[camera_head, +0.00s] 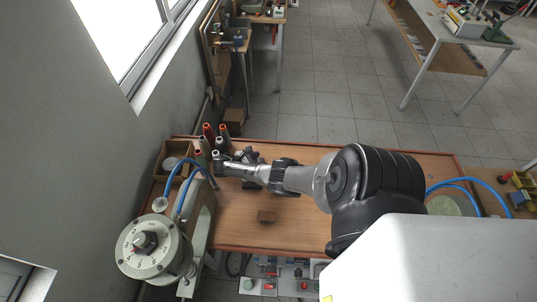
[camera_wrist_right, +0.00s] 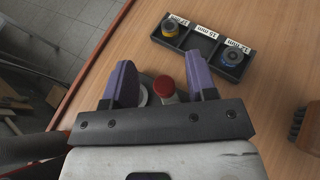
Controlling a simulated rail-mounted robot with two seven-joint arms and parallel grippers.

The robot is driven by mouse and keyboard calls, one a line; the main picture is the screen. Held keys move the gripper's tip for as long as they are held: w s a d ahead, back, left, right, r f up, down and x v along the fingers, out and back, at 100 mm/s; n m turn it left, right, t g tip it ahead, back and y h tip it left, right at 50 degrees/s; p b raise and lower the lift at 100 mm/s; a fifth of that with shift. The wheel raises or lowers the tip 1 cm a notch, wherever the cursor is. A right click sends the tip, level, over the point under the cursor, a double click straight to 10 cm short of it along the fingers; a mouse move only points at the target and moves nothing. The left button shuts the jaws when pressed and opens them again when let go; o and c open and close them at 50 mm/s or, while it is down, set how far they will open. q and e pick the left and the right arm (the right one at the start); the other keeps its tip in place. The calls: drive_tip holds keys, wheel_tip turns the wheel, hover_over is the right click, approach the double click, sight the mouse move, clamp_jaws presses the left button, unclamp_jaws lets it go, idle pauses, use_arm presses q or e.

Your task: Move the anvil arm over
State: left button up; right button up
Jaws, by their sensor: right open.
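A grey-green machine (camera_head: 199,218) with a large round numbered dial (camera_head: 152,243) and a dark knob stands at the table's left end. I cannot tell for sure which part is the anvil arm. My right gripper (camera_head: 222,165) reaches leftward over the table, just beyond the machine. In the wrist view its two purple fingers (camera_wrist_right: 163,80) are apart. A red-topped part (camera_wrist_right: 165,87) with a pale stem shows between them, and I cannot tell whether they touch it. A pale round part beside it is partly hidden by the left finger. My left gripper is out of view.
A black tray (camera_wrist_right: 204,43) labelled 17, 15 and 12 mm holds a yellow and a blue part. Coloured thread cones (camera_head: 209,134) stand at the far left. Blue hoses (camera_head: 187,187) arch over the machine. The table's front middle is mostly clear.

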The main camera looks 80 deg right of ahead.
drive_tip(key=s+a+r+p, duration=0.1)
drive_tip(key=s+r+p, duration=0.3)
drive_tip(key=s+r, duration=0.4)
drive_tip(key=shift+s+a, duration=0.35)
drive_tip(key=shift+s, duration=1.45)
drive_tip(key=shift+f, duration=0.1)
